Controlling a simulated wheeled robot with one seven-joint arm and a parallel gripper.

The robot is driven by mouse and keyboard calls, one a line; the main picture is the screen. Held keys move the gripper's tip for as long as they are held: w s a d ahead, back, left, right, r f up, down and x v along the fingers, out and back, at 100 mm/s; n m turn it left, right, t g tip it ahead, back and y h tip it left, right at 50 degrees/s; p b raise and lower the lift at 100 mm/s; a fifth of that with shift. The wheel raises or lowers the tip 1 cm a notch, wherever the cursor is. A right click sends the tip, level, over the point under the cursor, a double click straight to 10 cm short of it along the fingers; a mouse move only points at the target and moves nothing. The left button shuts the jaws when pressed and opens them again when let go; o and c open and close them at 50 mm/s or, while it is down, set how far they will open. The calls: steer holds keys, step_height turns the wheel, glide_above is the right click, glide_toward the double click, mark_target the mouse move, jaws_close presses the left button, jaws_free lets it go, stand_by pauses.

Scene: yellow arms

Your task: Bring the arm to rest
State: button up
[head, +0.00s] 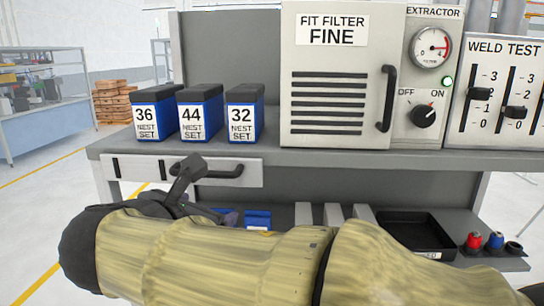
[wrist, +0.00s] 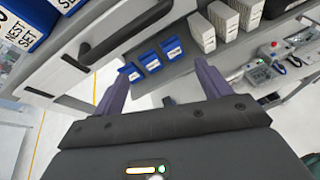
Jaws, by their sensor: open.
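My arm (head: 210,255), in a yellowish sleeve, stretches across the front of the bench in the head view. My gripper (head: 186,180) is in front of the drawer, close to its dark handle (head: 222,172), and is partly hidden behind the arm. In the wrist view my gripper (wrist: 160,76) shows two purple-grey fingers spread wide, with nothing between them. The drawer handle (wrist: 125,30) lies beyond the left finger in that view. Whether the gripper touches the drawer or handle cannot be told.
The white drawer (head: 135,169) sits under the grey benchtop (head: 270,155). Nest set boxes (head: 200,112) and the extractor cabinet (head: 340,75) stand on top. The lower shelf holds blue bins (wrist: 150,61), white blocks (wrist: 201,33) and a black tray (head: 415,235). Open floor lies left.

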steer(key=w+d+f+m+g+b, duration=0.1)
steer(key=d+f+m+g+b, duration=0.1)
steer(key=d+f+m+g, duration=0.65)
steer(key=w+d+f+m+t+b, duration=0.15)
steer(key=d+f, duration=0.35)
steer(key=f, duration=0.9)
steer(key=s+d+f+m+g+y+b, duration=0.1)
steer(key=s+d+f+m, duration=0.3)
steer(key=f+m, duration=0.5)
steer(key=s+d+f+m+g+y+b, duration=0.1)
steer(key=s+d+f+m+g+b, duration=0.1)
steer(key=d+f+m, duration=0.7)
steer(key=s+m+b, duration=0.1)
steer(key=s+m, duration=0.1)
steer(key=m, duration=0.1)
steer(key=shift+s+f+g+y, duration=0.15)
steer(key=shift+f+g+y, duration=0.15)
steer(key=shift+f+g, duration=0.1)
